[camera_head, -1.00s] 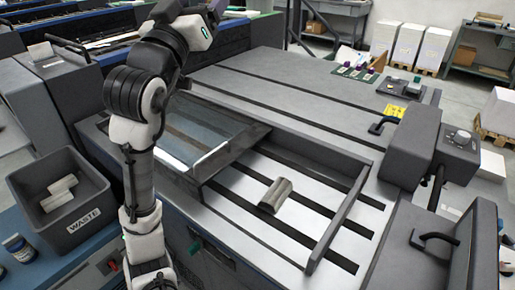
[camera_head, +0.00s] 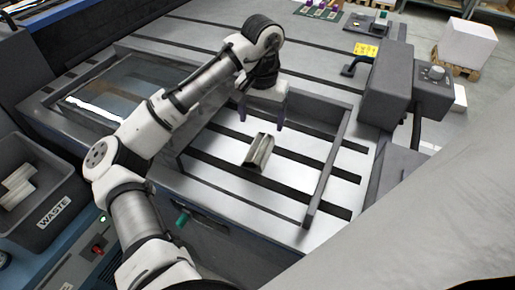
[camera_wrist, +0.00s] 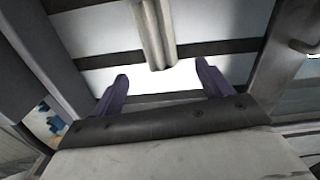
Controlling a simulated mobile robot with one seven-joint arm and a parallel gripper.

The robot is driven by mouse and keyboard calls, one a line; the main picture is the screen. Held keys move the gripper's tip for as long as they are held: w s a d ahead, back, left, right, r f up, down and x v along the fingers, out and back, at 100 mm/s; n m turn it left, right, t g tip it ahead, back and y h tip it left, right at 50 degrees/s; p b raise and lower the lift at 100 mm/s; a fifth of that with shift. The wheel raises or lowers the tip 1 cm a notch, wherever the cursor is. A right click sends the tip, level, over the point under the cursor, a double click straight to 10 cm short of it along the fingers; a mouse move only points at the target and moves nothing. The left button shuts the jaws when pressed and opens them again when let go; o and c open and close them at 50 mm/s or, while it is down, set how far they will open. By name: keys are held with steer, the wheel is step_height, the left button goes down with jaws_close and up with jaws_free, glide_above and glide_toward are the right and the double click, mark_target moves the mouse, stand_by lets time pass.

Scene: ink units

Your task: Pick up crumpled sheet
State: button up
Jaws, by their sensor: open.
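The crumpled sheet (camera_head: 259,151) looks like a folded, ridged grey-beige piece. It lies on the striped metal bed (camera_head: 222,160) of the machine, inside a raised frame. My gripper (camera_head: 262,119) is open and empty above the bed, its purple fingers pointing down just beyond the sheet. In the wrist view the sheet (camera_wrist: 155,32) shows at the top centre, ahead of the gap between the two fingers (camera_wrist: 160,84). The fingers appear apart from it. The sheet's far end is cut off by the wrist view's upper edge.
A grey waste bin (camera_head: 54,211) with pale crumpled pieces inside stands at the left. The frame's right side bar (camera_head: 328,170) borders the bed. A glass-like panel (camera_head: 128,88) lies left of the bed. A dark grey control housing (camera_head: 386,82) stands at the right.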

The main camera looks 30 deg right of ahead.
mark_target(262, 141)
step_height(262, 141, down, 9)
steer(key=shift+s+r+p, duration=0.15)
steer(key=shift+r+p, duration=0.05)
steer(key=shift+p, duration=0.45)
steer(key=c, duration=1.1)
